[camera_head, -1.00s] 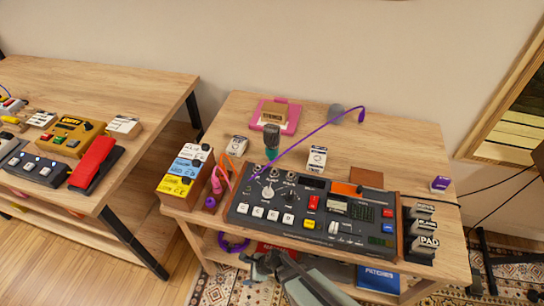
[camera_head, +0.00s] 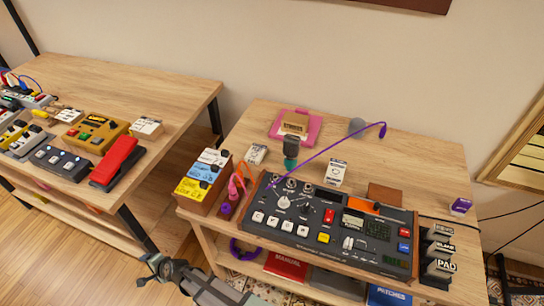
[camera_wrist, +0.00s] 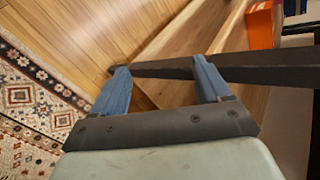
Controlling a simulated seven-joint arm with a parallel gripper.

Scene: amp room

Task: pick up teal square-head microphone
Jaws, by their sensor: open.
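The microphone (camera_head: 291,149) stands behind the grey mixer-like unit on the right wooden table in the head view. The microphone is not visible in the wrist view.
The mixer unit (camera_head: 325,228) fills the table's front. A purple cable (camera_head: 335,148) arcs beside the microphone. Small white boxes (camera_head: 335,172), a pink item (camera_head: 296,125) and a pedal stack (camera_head: 203,182) stand nearby. A dark table leg (camera_wrist: 200,72) crosses the wrist view.

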